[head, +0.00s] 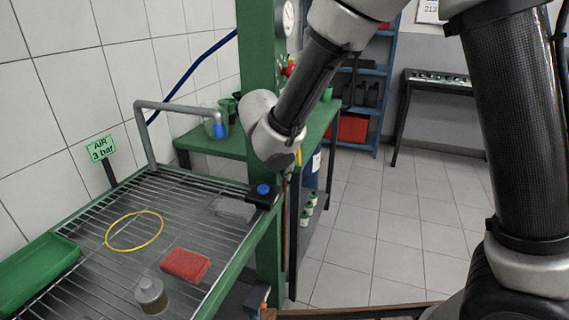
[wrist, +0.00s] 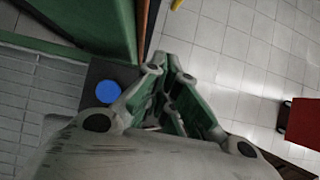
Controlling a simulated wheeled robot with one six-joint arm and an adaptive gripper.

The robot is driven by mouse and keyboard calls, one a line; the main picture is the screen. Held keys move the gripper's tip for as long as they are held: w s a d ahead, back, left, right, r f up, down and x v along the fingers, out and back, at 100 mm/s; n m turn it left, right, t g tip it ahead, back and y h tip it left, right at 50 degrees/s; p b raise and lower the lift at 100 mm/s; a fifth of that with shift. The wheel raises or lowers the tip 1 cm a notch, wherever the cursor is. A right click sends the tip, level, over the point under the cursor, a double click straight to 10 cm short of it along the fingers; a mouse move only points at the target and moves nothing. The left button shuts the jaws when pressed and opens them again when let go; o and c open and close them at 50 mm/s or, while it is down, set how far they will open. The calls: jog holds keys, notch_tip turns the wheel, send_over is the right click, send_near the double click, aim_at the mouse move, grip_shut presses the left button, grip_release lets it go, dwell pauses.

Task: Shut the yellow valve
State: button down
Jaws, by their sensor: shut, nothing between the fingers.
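A small yellow piece (head: 299,157), which may be the yellow valve's handle, shows at the right edge of my wrist in the head view; my arm hides most of that spot. A second bit of yellow (wrist: 176,4) is cut off at the top edge. I cannot tell which is the valve, or how it is turned. My gripper (wrist: 166,63) is shut and empty, apart from the yellow strip. Its fingers are not clear in the head view.
A blue knob (head: 263,190) on a black block sits at the grid table's corner, left of my gripper in the wrist view (wrist: 109,92). A green column (head: 257,50) stands behind my wrist. A red sponge-like block (head: 186,264) lies on the grid.

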jog(key=w+d+f, duration=0.2)
jog(key=w, duration=0.4)
jog(key=shift+d+f, duration=0.25)
jog(key=shift+f, duration=0.15)
jog(key=shift+w, duration=0.15)
